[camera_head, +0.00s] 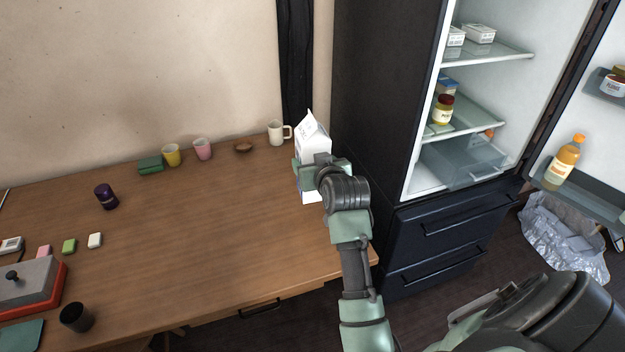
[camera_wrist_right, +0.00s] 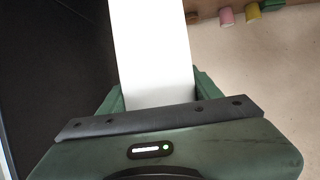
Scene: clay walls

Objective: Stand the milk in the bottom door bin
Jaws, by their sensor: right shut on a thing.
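The white milk carton (camera_head: 312,133) is upright at the right end of the wooden table, with its gabled top showing. My right gripper (camera_head: 318,172) is shut around it. In the right wrist view the carton (camera_wrist_right: 151,45) is a plain white face between the green fingers (camera_wrist_right: 155,90). I cannot tell whether its base touches the table. The bottom door bin (camera_head: 603,206) is on the open fridge door at the right. An orange juice bottle (camera_head: 563,163) stands at its left end, and the bin beside it looks free. My left gripper is not in view.
The dark fridge (camera_head: 385,110) stands open right of the table, with glass shelves, a clear drawer (camera_head: 462,162) and lower drawers. A cream mug (camera_head: 277,133) stands behind the carton. A crumpled silver bag (camera_head: 560,238) lies on the floor under the door.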

